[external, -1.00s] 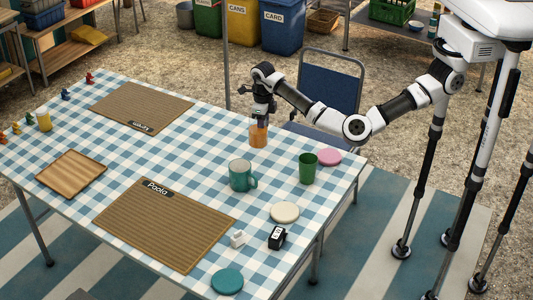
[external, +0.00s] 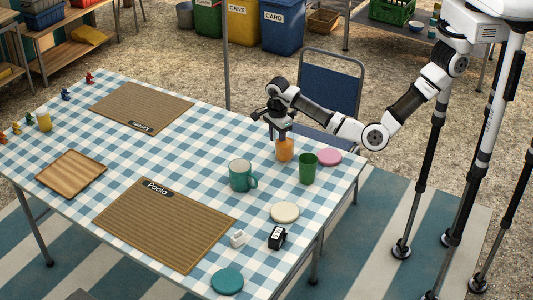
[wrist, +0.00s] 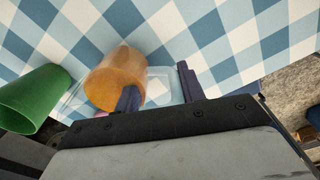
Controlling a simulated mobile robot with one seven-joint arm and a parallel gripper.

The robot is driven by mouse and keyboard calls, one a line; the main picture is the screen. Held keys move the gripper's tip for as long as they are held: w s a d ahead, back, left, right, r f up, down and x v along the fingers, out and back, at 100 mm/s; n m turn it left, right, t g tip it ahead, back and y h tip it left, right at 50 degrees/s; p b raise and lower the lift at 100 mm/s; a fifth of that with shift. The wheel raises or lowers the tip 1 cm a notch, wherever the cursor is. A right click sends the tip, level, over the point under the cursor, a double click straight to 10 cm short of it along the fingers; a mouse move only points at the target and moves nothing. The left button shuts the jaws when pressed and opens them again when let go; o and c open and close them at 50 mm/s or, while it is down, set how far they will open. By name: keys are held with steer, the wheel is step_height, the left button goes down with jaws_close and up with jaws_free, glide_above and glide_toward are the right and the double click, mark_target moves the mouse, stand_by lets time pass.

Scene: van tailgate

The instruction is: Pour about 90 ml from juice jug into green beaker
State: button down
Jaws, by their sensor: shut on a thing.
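The juice jug (external: 284,150) is orange and looks close to upright. My gripper (external: 283,134) is shut on it from above, on the handle side. In the wrist view the jug (wrist: 113,78) shows beside the two dark fingertips (wrist: 158,90), with a pale see-through handle between them. The green beaker (external: 307,169) stands upright on the table, just right of and nearer than the jug. It also shows in the wrist view (wrist: 32,100), apart from the jug. The juice level is not clear, nor the jug's exact height over the cloth.
A teal mug (external: 240,175) stands left of the beaker. A pink disc (external: 329,157) lies behind it and a cream disc (external: 285,212) in front. A blue chair (external: 330,90) is behind the table.

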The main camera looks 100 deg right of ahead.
steer(key=shift+r, duration=0.1)
steer(key=shift+s+a+r+h, duration=0.1)
steer(key=shift+a+r+h, duration=0.15)
steer(key=shift+h, duration=0.25)
steer(key=a+h+b, duration=0.1)
steer(key=r+t+h+b, duration=0.1)
steer(key=b, duration=0.1)
steer(key=shift+s+a+r+h, duration=0.15)
steer(key=shift+s+a+h, duration=0.15)
steer(key=shift+a+h, duration=0.1)
steer(key=s+a+r+t+h+b, duration=0.1)
steer(key=a+r+t+h+b, duration=0.1)
steer(key=r+h+b, duration=0.3)
steer(key=shift+a+r, duration=0.2)
steer(key=shift+a, duration=0.5)
steer(key=shift+s+h+b, duration=0.15)
steer(key=shift+h+b, duration=0.15)
steer(key=shift+b, duration=0.05)
steer(key=shift+a+r+t+h+b, duration=0.35)
steer(key=shift+r+h+b, duration=0.25)
steer(key=shift+b, duration=0.25)
steer(key=shift+s+a+r+t+h+b, duration=0.2)
steer(key=shift+a+r+h+b, duration=0.35)
steer(key=shift+b, duration=0.2)
steer(key=shift+s+a+r+t+h+b, duration=0.2)
steer(key=shift+a+r+h+b, duration=0.2)
steer(key=shift+h+b, duration=0.3)
